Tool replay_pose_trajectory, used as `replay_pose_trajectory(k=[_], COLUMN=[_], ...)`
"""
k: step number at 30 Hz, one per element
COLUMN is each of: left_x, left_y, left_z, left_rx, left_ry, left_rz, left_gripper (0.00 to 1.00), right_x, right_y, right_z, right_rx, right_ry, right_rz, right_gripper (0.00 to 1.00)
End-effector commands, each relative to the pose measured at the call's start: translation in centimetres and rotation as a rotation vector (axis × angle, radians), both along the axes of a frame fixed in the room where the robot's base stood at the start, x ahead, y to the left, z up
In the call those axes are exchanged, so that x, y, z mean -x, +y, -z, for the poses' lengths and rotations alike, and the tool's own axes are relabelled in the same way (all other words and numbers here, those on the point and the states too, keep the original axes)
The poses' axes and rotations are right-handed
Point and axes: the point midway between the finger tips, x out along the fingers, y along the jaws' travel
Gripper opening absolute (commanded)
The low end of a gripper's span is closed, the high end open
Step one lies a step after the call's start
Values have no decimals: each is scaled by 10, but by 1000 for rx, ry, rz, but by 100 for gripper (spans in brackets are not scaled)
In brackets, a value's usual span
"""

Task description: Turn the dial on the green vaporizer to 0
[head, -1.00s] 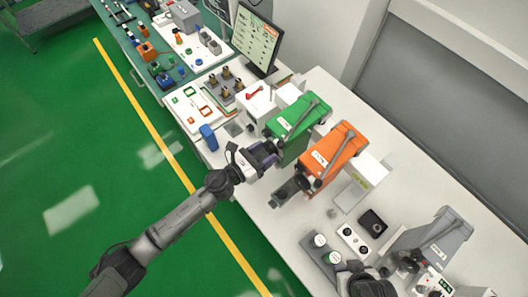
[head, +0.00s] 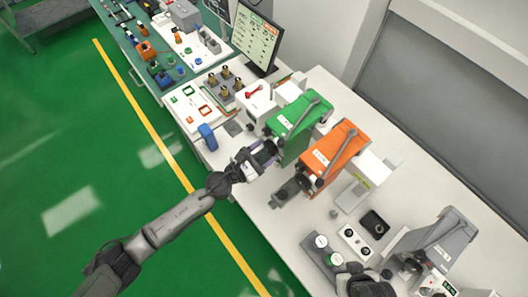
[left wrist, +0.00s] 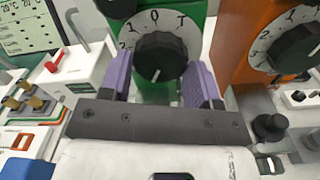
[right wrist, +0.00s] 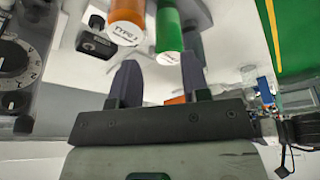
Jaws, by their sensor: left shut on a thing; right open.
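The green vaporizer (head: 298,122) stands on the bench between a white unit and the orange vaporizer (head: 335,155). Its black dial (left wrist: 160,58) faces the left wrist camera. A white scale plate with numbers surrounds the dial, and 0 is near the top. A short white line on the dial points down. My left gripper (head: 267,153) has its purple fingers on either side of the dial, shut on it. In the head view the gripper hides most of the dial. My right gripper (right wrist: 160,68) is open and empty, low over the bench at the right.
The orange vaporizer's dial (left wrist: 298,47) is close on the right of my left gripper. A grey vaporizer (head: 437,243) stands near my right gripper. Orange (right wrist: 126,20) and green (right wrist: 168,30) bottles are ahead of the right fingers. A monitor (head: 257,38) stands further back.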

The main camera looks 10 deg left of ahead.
Motion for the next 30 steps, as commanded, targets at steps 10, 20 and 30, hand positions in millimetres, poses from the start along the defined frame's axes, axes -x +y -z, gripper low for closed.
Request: replay_pose_trajectory(k=[10, 20, 30], left_x=[0, 0, 0], left_y=[0, 0, 0], left_z=[0, 0, 0], left_rx=[-96, -113, -112], left_ry=[-98, -115, -114], left_rz=[-5, -6, -6], left_gripper=[33, 33, 68], right_x=[0, 0, 0], right_y=[-1, -3, -2], right_z=[2, 3, 2], right_rx=[2, 11, 8], right_ry=[0, 0, 0], right_rz=[-1, -7, -6], right_gripper=[43, 43, 43])
